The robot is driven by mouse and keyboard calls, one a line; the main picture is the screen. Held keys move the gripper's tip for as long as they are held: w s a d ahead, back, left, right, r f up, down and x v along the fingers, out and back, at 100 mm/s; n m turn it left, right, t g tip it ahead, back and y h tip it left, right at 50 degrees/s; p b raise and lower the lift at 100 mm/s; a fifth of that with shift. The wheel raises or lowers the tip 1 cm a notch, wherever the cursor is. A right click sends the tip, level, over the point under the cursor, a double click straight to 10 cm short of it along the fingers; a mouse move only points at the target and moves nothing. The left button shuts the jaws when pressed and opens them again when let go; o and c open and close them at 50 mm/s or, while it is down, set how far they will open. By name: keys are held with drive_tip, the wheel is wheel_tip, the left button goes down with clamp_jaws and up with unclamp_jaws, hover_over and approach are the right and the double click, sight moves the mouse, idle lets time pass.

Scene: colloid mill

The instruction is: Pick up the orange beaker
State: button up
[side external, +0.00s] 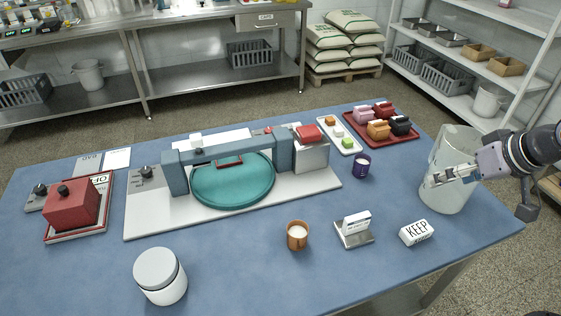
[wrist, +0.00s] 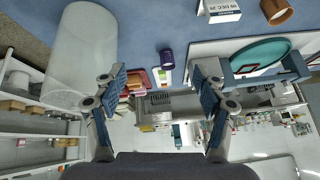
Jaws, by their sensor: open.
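The orange beaker (side external: 297,235) is a small orange-brown cup with white contents. It stands upright on the blue table, near the front middle in the side view. In the wrist view, which looks upside down, it shows at the top right edge (wrist: 277,12), partly cut off. My gripper (side external: 437,179) is at the right end of the table, above the tabletop and far to the right of the beaker. In the side view it overlaps the big translucent container; I cannot tell whether they touch. In the wrist view its fingers (wrist: 160,88) are apart with nothing between them.
The translucent container (side external: 446,200) stands at the right edge. A white KEEP block (side external: 416,232) and a card stand (side external: 354,230) lie between gripper and beaker. A purple cup (side external: 361,166), teal-disc machine (side external: 233,182) and white jar (side external: 160,275) stand around. Blue table is bare around the beaker.

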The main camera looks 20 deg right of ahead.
drive_tip(key=w+a+m+g, duration=0.2)
drive_tip(key=w+a+m, duration=0.25)
drive_tip(key=a, duration=0.35)
drive_tip(key=m+g, duration=0.4)
drive_tip(key=m, duration=0.6)
hover_over(297, 234)
drive_tip(key=s, duration=0.2)
wheel_tip(297, 234, down, 8)
drive_tip(key=shift+n, duration=0.25)
drive_tip(key=shift+w+a+f, duration=0.1)
drive_tip(key=shift+a+f, duration=0.1)
drive_tip(key=shift+f, duration=2.5)
drive_tip(key=shift+a+f, duration=0.15)
drive_tip(key=shift+f, duration=2.5)
drive_tip(key=c, duration=1.3)
